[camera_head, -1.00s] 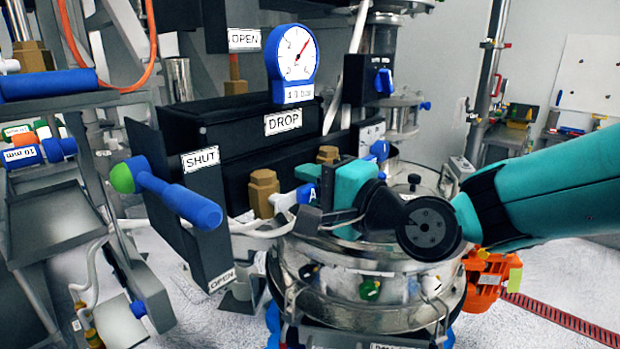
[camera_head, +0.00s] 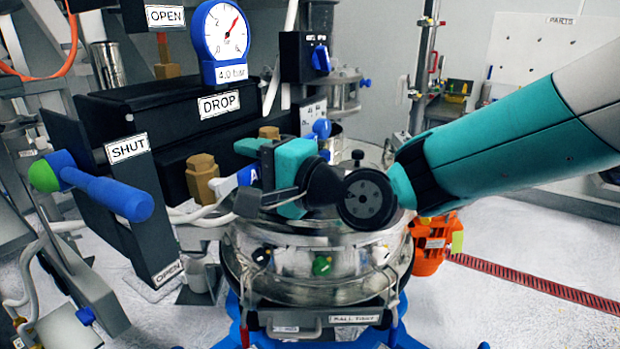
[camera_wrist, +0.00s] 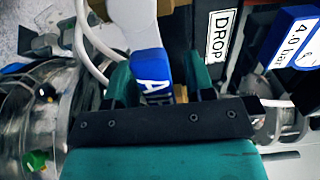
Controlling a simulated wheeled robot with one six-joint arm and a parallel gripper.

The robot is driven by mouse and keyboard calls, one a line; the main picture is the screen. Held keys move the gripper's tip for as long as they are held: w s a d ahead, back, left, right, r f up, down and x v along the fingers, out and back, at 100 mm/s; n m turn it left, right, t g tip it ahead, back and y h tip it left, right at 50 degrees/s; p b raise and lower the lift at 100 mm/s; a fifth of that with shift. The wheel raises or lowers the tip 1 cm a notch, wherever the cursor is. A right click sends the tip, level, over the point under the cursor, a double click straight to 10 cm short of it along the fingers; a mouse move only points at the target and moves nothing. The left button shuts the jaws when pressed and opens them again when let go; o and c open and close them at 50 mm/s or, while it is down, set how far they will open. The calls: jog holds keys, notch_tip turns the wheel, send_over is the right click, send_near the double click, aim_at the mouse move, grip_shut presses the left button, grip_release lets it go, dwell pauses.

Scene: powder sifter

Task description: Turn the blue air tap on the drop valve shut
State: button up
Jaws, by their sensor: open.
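The blue air tap (camera_wrist: 152,70) shows in the wrist view as a blue handle with white letters, the first an A, on a white stem. It lies between the two teal fingers of my open gripper (camera_wrist: 160,82). I cannot tell whether the fingers touch it. In the head view my gripper (camera_head: 254,174) is at the tap (camera_head: 246,177), in front of the black drop valve body with its DROP label (camera_head: 219,105). The gripper partly hides the tap there. The gauge (camera_head: 222,32) above reads 4.0 bar.
A large blue lever (camera_head: 113,196) with a green end sticks out at left, on a black plate marked SHUT and OPEN. A brass fitting (camera_head: 201,178) stands close left of my gripper. A round metal vessel (camera_head: 312,262) is below. White hoses run nearby.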

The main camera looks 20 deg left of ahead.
jog(key=b+v, duration=0.6)
jog(key=v, duration=1.1)
jog(key=shift+d+b, duration=0.2)
jog(key=shift+b, duration=0.15)
jog(key=shift+s, duration=0.15)
jog(key=s+d+f+n+g+h, duration=0.2)
jog(key=s+d+f+n+h, duration=0.3)
jog(key=d, duration=0.5)
jog(key=s+d+f+n+g+h, duration=0.2)
jog(key=s+d+f+n+h, duration=0.2)
jog(key=s+d+f+h, duration=0.2)
jog(key=d+f+h, duration=0.2)
jog(key=d, duration=0.2)
jog(key=shift+s+n, duration=0.35)
jog(key=shift+n, duration=0.05)
